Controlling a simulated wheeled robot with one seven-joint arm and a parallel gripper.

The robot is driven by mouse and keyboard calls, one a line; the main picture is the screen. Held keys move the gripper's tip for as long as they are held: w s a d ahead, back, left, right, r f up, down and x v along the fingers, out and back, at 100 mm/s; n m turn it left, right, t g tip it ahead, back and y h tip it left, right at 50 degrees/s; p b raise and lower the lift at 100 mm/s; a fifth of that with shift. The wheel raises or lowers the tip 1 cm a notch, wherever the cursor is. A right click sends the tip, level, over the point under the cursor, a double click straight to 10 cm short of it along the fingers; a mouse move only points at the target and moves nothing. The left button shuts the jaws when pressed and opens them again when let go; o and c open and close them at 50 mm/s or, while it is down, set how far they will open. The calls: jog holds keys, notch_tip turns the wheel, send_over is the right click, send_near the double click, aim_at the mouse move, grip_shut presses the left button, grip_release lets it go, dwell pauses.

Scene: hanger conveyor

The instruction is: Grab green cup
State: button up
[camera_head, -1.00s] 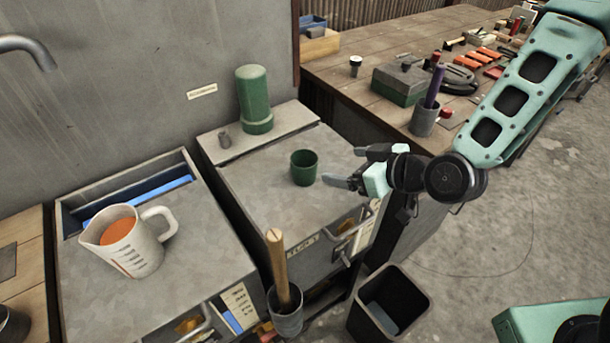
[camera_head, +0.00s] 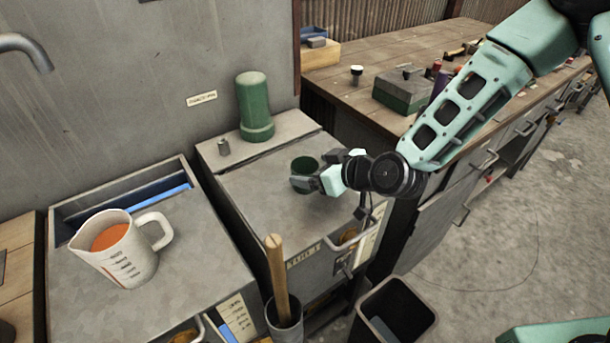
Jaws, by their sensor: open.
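The small dark green cup (camera_head: 305,164) stands upright on the grey top of the middle cabinet (camera_head: 262,192). Its lower right part is hidden behind my gripper. My gripper (camera_head: 308,176) comes in from the right, with its open fingers at the cup. One finger crosses in front of the cup and the other lies toward its far right side. I cannot tell whether the fingers touch it.
A white jug (camera_head: 124,262) with orange contents stands on the left cabinet. A wooden handle (camera_head: 277,275) rises in front. A bin (camera_head: 395,312) stands on the floor.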

aim_at(296, 167)
jog(key=shift+p+x, duration=0.95)
jog(key=shift+x, duration=1.85)
jog(key=shift+c, duration=0.3)
jog(key=c, duration=1)
